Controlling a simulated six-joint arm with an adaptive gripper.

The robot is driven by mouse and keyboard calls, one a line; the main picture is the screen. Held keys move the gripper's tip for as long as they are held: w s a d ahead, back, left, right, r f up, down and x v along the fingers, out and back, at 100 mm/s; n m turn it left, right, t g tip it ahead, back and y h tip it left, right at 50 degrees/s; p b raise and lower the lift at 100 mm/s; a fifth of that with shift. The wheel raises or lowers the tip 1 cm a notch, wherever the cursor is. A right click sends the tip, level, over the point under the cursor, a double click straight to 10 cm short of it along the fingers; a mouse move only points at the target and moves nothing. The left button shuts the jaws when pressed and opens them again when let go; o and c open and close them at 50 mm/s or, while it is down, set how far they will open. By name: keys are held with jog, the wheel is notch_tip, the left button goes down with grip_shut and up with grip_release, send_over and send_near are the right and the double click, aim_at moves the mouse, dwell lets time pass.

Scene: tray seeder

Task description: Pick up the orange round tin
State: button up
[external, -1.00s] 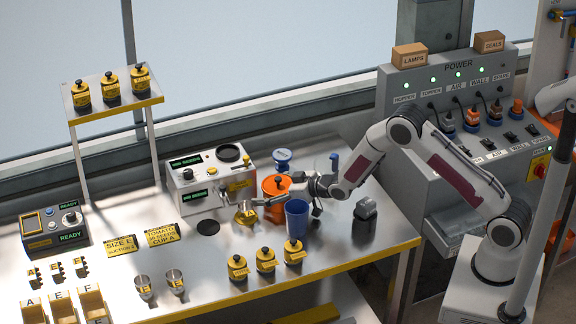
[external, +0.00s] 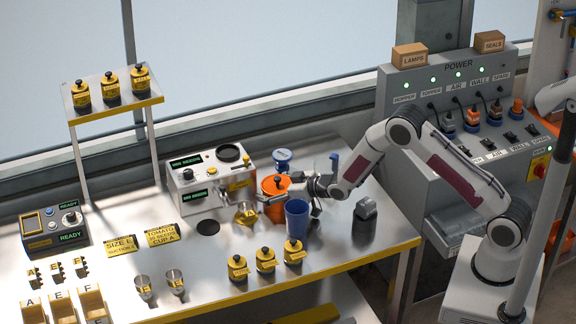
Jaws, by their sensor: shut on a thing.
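The orange round tin (external: 273,212) stands on the metal bench, just right of the white control box. It has a dark knob on its lid. My gripper (external: 277,194) reaches in from the right at the tin's height and is shut on it. The fingers lie across the upper part of the tin. The tin looks upright, and I cannot tell whether its base touches the bench.
A blue cup (external: 297,219) stands close in front of my gripper. A blue-topped item (external: 282,160) is behind the tin. A small yellow-labelled metal vessel (external: 246,214) is at its left.

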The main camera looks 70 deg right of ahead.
jog(key=shift+r, duration=0.15)
jog(key=shift+r, duration=4.95)
